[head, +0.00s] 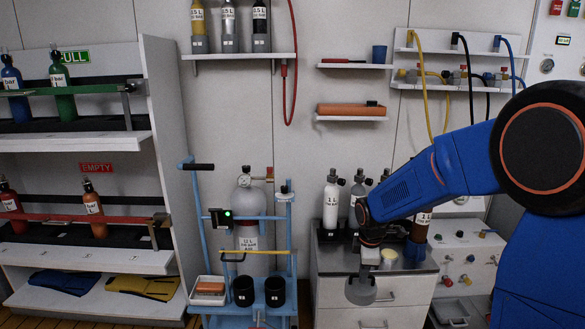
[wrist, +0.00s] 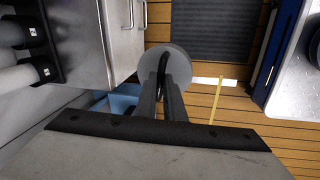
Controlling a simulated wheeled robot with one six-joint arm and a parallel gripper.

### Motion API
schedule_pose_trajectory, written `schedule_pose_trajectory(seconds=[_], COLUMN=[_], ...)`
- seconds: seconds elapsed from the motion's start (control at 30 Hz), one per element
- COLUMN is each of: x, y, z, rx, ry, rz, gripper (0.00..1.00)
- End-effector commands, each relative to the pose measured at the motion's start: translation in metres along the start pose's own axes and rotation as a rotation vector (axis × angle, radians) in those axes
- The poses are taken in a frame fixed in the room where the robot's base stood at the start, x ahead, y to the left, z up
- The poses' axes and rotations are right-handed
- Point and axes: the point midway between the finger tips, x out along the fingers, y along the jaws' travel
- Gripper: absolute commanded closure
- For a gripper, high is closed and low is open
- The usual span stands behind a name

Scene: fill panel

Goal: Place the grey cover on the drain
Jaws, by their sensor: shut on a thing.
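The grey cover (wrist: 179,62) is a round, pale disc with a dark handle on its top. My gripper (wrist: 162,82) is shut on this handle, with two dark fingers close together. In the head view my gripper (head: 368,262) hangs in front of the metal-topped drawer cabinet, and the cover (head: 360,293) is below it, held in the air. I cannot make out the drain for sure in either view.
The drawer cabinet (head: 390,294) carries several bottles on its top. A blue trolley (head: 206,262) with a large grey cylinder stands to its left. A grey tray (head: 452,312) is low at the right. A dark ribbed mat (wrist: 225,35) lies on the wooden floor.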

Motion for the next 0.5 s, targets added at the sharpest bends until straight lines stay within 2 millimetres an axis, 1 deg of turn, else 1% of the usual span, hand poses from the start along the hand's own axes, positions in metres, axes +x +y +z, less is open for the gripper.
schedule_pose_trajectory(seconds=[0.27, 0.37, 0.47, 0.5], x=[0.025, 0.037, 0.052, 0.06], y=[0.009, 0.012, 0.017, 0.018], z=[0.004, 0.007, 0.009, 0.011], rx=[0.123, 0.181, 0.253, 0.288], ry=[-0.025, -0.037, -0.051, -0.059], rz=[-0.012, -0.017, -0.021, -0.023], gripper=[1.0, 1.0, 1.0, 1.0])
